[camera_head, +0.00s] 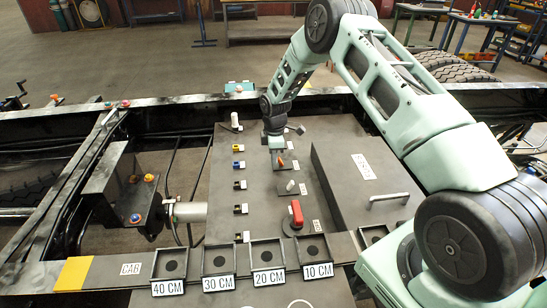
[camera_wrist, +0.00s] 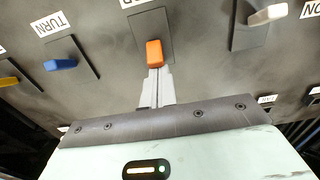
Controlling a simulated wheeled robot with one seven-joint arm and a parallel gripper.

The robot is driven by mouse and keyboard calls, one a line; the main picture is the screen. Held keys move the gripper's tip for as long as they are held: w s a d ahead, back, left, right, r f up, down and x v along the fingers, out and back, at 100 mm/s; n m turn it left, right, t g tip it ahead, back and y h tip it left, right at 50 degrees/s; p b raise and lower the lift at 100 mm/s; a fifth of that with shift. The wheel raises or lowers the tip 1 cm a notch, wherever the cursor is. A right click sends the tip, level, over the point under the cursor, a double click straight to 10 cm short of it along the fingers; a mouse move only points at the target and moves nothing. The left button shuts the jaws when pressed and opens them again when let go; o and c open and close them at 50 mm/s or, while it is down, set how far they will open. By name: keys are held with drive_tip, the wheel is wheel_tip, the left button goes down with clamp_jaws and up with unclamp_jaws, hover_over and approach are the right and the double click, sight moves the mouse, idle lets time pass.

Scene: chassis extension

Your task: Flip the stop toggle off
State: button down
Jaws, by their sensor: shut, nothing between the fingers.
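An orange toggle (camera_wrist: 154,53) stands on a dark plate in the wrist view; the label above it is cut off at the frame's top, so I cannot read it. The head view shows this orange toggle (camera_head: 281,161) on the dark panel, just below my gripper. My gripper (camera_wrist: 156,78) is shut and empty, its fingertips right at the near end of the orange toggle; whether they touch I cannot tell. In the head view my gripper (camera_head: 278,154) reaches down onto the panel from above. No readable label shows which toggle is the stop one.
A blue toggle (camera_wrist: 61,64) labelled TURN is to the left, a white toggle (camera_wrist: 268,15) to the right. A red handle (camera_head: 297,213) and a raised box with a grey bar handle (camera_head: 388,199) stand nearby. Labelled square trays (camera_head: 218,262) line the front.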

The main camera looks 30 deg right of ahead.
drive_tip(key=shift+d, duration=0.1)
drive_tip(key=y+b, duration=0.1)
drive_tip(key=d+t+y+b, duration=0.1)
drive_tip(key=y, duration=0.1)
drive_tip(key=shift+s+d+r, duration=0.1)
drive_tip(key=shift+s+d, duration=0.2)
drive_tip(key=shift+s, duration=0.05)
drive_tip(key=y+b, duration=0.1)
drive_tip(key=d+t+y+b, duration=0.1)
drive_tip(key=b, duration=0.1)
drive_tip(key=shift+s, duration=0.2)
drive_tip(key=shift+a+r+y, duration=0.15)
drive_tip(key=shift+r+y, duration=0.15)
drive_tip(key=shift+r, duration=0.25)
drive_tip(key=shift+r+p, duration=0.5)
drive_tip(key=shift+r, duration=0.1)
